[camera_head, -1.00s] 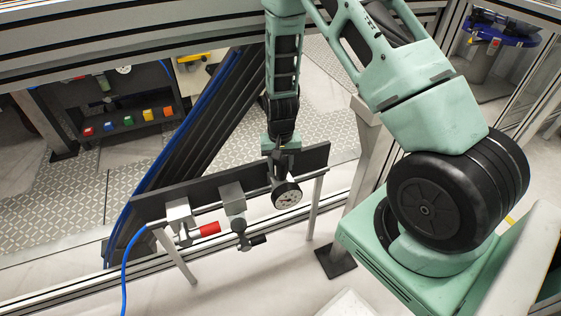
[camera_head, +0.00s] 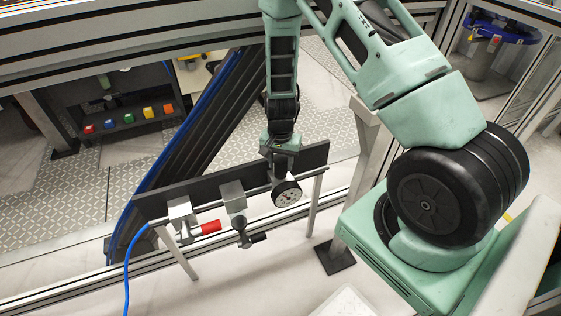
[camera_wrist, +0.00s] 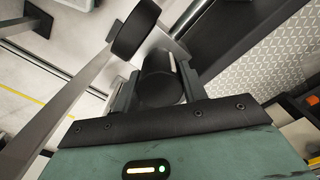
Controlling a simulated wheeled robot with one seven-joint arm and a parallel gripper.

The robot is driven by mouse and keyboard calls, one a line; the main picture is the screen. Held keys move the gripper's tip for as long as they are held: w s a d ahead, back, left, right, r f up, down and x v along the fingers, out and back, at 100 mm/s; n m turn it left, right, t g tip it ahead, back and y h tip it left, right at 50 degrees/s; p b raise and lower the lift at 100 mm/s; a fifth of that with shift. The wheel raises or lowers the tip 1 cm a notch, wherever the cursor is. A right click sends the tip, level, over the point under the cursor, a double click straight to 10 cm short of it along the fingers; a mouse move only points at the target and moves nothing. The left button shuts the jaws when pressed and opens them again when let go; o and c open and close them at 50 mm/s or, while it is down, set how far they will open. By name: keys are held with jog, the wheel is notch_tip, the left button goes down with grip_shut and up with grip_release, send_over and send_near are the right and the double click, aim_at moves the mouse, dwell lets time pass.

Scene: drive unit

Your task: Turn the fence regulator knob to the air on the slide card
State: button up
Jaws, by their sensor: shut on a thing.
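The fence regulator is mounted on the dark rail, with its round pressure gauge (camera_head: 287,194) facing forward. In the head view my gripper (camera_head: 279,161) points down just above the gauge and hides the knob. In the wrist view a dark cylindrical knob (camera_wrist: 160,82) sits between my two fingers, which are shut on it. The gauge (camera_wrist: 138,29) shows dark and edge-on beyond the knob. The dial is too small to read. I cannot make out a slide card in either view.
A valve with a red handle (camera_head: 210,227) and a fitting with a black lever (camera_head: 244,232) hang on the same rail (camera_head: 200,187), left of the gauge. A blue hose (camera_head: 127,262) runs down at its left end. Coloured buttons (camera_head: 129,118) show on a panel behind.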

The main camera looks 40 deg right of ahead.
aim_at(280, 158)
jog(key=o, duration=1)
jog(key=shift+r, duration=0.15)
notch_tip(280, 158, up, 17)
jog(key=shift+r+p, duration=0.1)
jog(key=shift+p, duration=0.75)
jog(key=s+a+r+n+p, duration=0.1)
jog(key=s+a+r+n, duration=0.2)
jog(key=a, duration=0.3)
jog(key=s+a+r+n+y+p, duration=0.1)
jog(key=s+a+r+n, duration=0.1)
jog(key=a+r, duration=0.3)
jog(key=s+a+r+n+p, duration=0.1)
jog(key=s+a+r+n, duration=0.15)
jog(key=a, duration=0.35)
jog(key=s+a+r+n, duration=0.2)
jog(key=s+n, duration=0.1)
jog(key=s, duration=0.2)
jog(key=s+a+r+n+p, duration=0.1)
jog(key=s+a+r+n, duration=0.1)
jog(key=s+a+n, duration=0.1)
jog(key=s+a+r+n, duration=0.2)
jog(key=s+n, duration=0.3)
jog(key=s, duration=0.3)
jog(key=shift+s+a+r+p, duration=0.1)
jog(key=shift+a+r+p, duration=0.05)
jog(key=shift+r+p, duration=0.15)
